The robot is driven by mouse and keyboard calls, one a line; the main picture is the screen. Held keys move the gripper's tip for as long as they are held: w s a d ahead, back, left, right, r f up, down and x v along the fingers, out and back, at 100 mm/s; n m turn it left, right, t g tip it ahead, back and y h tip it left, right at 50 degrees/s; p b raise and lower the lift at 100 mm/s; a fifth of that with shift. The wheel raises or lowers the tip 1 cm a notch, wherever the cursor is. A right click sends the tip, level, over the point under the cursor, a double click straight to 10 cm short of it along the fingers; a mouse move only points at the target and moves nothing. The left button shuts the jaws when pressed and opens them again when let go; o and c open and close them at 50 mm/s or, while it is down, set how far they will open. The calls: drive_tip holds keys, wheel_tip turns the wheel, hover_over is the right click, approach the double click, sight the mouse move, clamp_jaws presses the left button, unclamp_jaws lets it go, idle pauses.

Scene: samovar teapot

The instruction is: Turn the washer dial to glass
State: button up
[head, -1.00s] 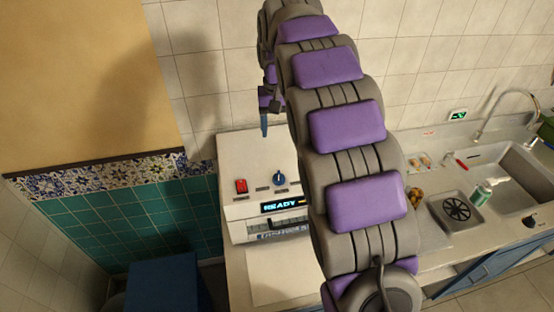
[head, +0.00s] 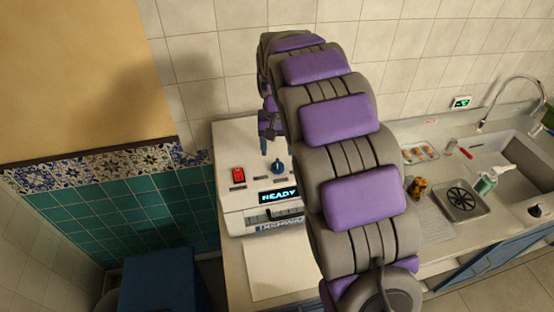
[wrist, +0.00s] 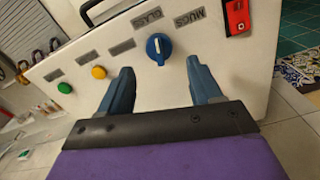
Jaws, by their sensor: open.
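The blue washer dial (head: 277,167) sits on the white top panel of the washer (head: 232,145). In the wrist view the dial (wrist: 158,48) has a white pointer line aimed roughly up the picture. The GLASS label (wrist: 147,18) is at its upper left and the MUGS label (wrist: 189,16) at its upper right. My gripper (wrist: 160,68) is open, its two blue fingers apart. The dial lies just beyond the fingertips, between their lines, with no contact visible. In the head view my gripper (head: 264,146) is beside the dial, partly hidden by my arm.
A red switch (head: 238,174) is left of the dial, and the display (head: 279,195) reads READY. The wrist view shows a green button (wrist: 65,88) and a yellow button (wrist: 99,72). A sink (head: 510,150) and a bottle (head: 487,182) are on the right.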

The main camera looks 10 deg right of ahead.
sight(277, 161)
drive_tip(key=shift+f, duration=2.4)
